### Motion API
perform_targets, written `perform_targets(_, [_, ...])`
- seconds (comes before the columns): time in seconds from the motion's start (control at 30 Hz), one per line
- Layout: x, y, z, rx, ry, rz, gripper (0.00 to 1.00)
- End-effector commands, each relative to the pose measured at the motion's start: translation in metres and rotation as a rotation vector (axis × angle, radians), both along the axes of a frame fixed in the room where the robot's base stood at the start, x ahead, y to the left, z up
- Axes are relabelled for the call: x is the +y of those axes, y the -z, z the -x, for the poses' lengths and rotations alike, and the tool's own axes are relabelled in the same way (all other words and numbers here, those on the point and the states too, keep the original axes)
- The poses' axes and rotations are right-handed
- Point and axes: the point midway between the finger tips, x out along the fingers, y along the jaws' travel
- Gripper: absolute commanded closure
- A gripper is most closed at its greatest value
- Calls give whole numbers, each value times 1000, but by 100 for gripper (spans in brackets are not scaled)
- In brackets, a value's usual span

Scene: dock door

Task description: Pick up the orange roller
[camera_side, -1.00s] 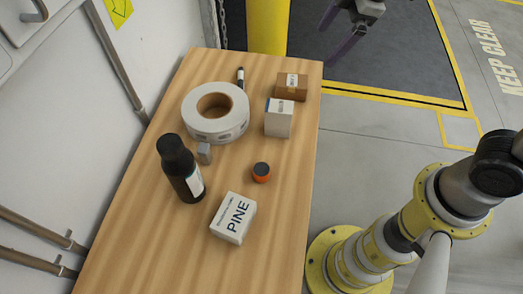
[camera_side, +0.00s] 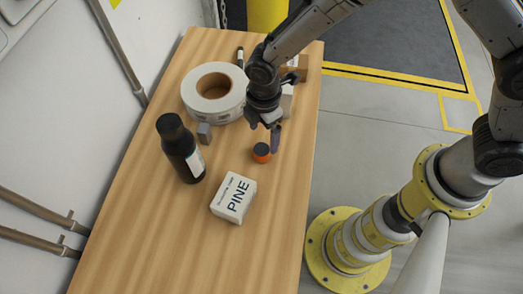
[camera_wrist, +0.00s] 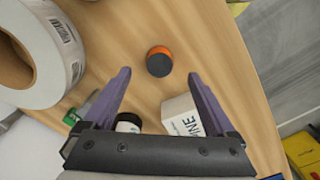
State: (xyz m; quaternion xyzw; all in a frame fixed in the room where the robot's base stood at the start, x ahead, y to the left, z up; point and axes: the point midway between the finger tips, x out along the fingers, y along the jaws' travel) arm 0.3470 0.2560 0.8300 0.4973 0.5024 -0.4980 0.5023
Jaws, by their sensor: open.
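The orange roller (camera_side: 261,153) is a short orange cylinder with a dark grey end, standing on the wooden table. My gripper (camera_side: 263,133) is over the table close to the roller, with its purple fingers pointing down. In the wrist view the roller (camera_wrist: 159,58) lies ahead of the gap between the two spread fingers (camera_wrist: 159,75). The gripper is open, with nothing between its fingers. I see no contact with the roller.
A white box marked PINE (camera_side: 234,197) and a black bottle (camera_side: 181,150) stand near the roller. Boxes behind the gripper are partly hidden. The near table (camera_side: 165,255) is clear.

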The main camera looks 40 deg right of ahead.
Motion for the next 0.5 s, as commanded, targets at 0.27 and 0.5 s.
perform_targets(0.27, [0,26,0,0,1,0,9])
perform_targets(0.5, [5,56,1,2,1,1,9])
